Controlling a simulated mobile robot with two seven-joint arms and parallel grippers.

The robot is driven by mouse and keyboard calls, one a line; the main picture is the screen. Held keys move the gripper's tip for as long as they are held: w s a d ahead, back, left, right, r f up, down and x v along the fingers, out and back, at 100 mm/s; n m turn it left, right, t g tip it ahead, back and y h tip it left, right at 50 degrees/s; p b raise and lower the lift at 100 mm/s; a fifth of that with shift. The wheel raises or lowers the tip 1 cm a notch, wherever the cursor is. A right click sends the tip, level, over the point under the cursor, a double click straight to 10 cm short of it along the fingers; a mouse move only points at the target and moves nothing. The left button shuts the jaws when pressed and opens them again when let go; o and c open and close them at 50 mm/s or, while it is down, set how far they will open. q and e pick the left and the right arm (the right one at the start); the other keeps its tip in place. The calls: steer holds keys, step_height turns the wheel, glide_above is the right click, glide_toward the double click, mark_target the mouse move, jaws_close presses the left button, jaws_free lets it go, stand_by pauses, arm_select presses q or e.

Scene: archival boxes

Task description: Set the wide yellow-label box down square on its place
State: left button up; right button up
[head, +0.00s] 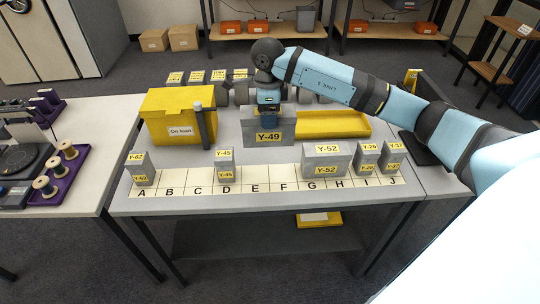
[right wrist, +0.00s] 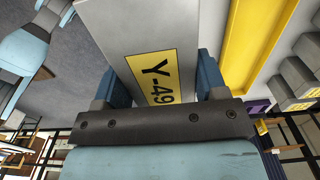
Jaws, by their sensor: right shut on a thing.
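The wide grey box with the yellow label Y-49 (head: 254,139) is in my right gripper (head: 269,106), which is shut on its upper part from above. In the head view it looks upright, behind the lettered strip (head: 255,188); I cannot tell whether it touches the table. In the right wrist view the box (right wrist: 133,35) sits between the two blue fingers (right wrist: 160,85), label facing the camera. On the strip, cells B, C, E and F look bare. My left gripper is not in view.
Small grey boxes stand at A (head: 143,170), D (head: 225,165), I (head: 366,158) and J (head: 392,157). A wide Y-52 box (head: 327,160) covers G and H. A yellow "On loan" box (head: 170,115) stands behind left, a yellow tray (head: 345,125) behind right.

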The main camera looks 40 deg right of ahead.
step_height(320, 180, down, 15)
steer(key=shift+r+p, duration=0.15)
steer(key=shift+p, duration=0.15)
steer(key=o, duration=1.2)
steer(key=shift+f, duration=0.2)
steer(key=shift+o, duration=0.2)
